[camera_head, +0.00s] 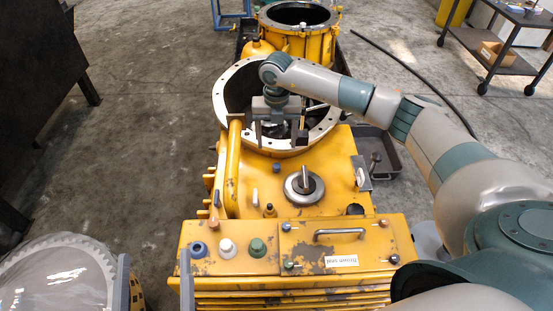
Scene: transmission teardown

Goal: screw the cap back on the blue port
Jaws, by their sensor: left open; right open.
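The blue port (198,250) is a blue ring at the left end of the yellow valve panel's top, beside a white fitting (227,248) and a green fitting (257,247). I cannot make out a loose cap. My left gripper (155,280) is at the bottom left, its two grey fingers wide apart and seemingly empty; one finger overlaps the panel's left edge just below the blue port. My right gripper (279,134) points down over the round housing opening, far behind the port. It is open; whether anything lies between its fingers is unclear.
The panel carries a bar handle (340,232) and a label (341,261). A round silver cap with an upright grip (304,187) sits behind it. A grey tray (389,160) lies at right. A large toothed, rounded grey form (58,275) fills the lower left.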

